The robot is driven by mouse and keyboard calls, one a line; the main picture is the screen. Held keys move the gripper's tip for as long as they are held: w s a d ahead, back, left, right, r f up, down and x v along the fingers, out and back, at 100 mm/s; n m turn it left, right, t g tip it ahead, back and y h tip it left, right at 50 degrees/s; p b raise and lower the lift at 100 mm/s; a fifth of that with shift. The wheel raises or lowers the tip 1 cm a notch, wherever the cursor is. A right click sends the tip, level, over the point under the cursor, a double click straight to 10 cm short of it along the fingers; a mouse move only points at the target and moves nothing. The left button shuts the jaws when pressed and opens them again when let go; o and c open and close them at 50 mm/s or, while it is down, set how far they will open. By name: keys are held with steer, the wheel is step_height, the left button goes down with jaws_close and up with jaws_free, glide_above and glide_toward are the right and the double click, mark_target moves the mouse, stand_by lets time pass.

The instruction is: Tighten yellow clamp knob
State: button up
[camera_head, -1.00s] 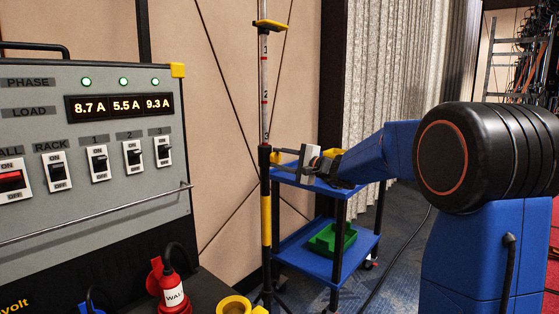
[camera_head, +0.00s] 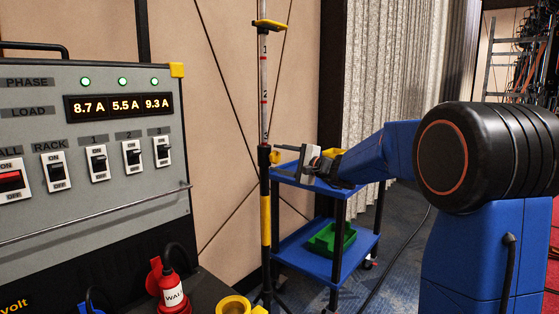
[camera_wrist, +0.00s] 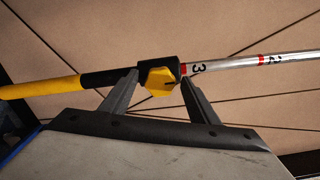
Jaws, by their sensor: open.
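In the head view the knob (camera_head: 275,157) shows small, on the right side of the pole. My gripper (camera_wrist: 160,80) is open, with one finger on each side of the knob in the wrist view. Gaps seem to show between fingers and knob, but I cannot tell whether either touches. In the head view my gripper (camera_head: 279,157) reaches the knob from the right.
A blue cart (camera_head: 318,265) with a green bin (camera_head: 331,239) stands behind my gripper. A grey power panel (camera_head: 60,110) with switches fills the left, with a red plug (camera_head: 170,287) below it. A yellow bracket (camera_head: 270,24) sits higher on the pole.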

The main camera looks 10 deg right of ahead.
steer(key=v, duration=1.7)
steer(key=shift+d, duration=0.1)
steer(key=shift+s, duration=0.1)
steer(key=s+a+f+n+g+h, duration=0.1)
steer(key=s+a+f+n+g, duration=0.3)
steer(key=s+a+f, duration=0.4)
steer(key=s+a+f+n+g+h, duration=0.1)
steer(key=s+a+f+n+g, duration=0.4)
steer(key=s, duration=0.6)
steer(key=s+d+f+n+h, duration=0.1)
steer(key=s+d+f+h, duration=0.1)
steer(key=s, duration=0.4)
steer(key=s+d+f+n+h, duration=0.2)
steer(key=s+d+f+h, duration=0.1)
steer(key=s+f, duration=0.2)
steer(key=s+d+f+n+h, duration=0.2)
steer(key=s+f+h, duration=0.1)
steer(key=s, duration=0.6)
steer(key=shift+d+f+g+h, duration=0.3)
steer(key=shift+d+f+g, duration=0.05)
steer(key=shift+d+g, duration=0.05)
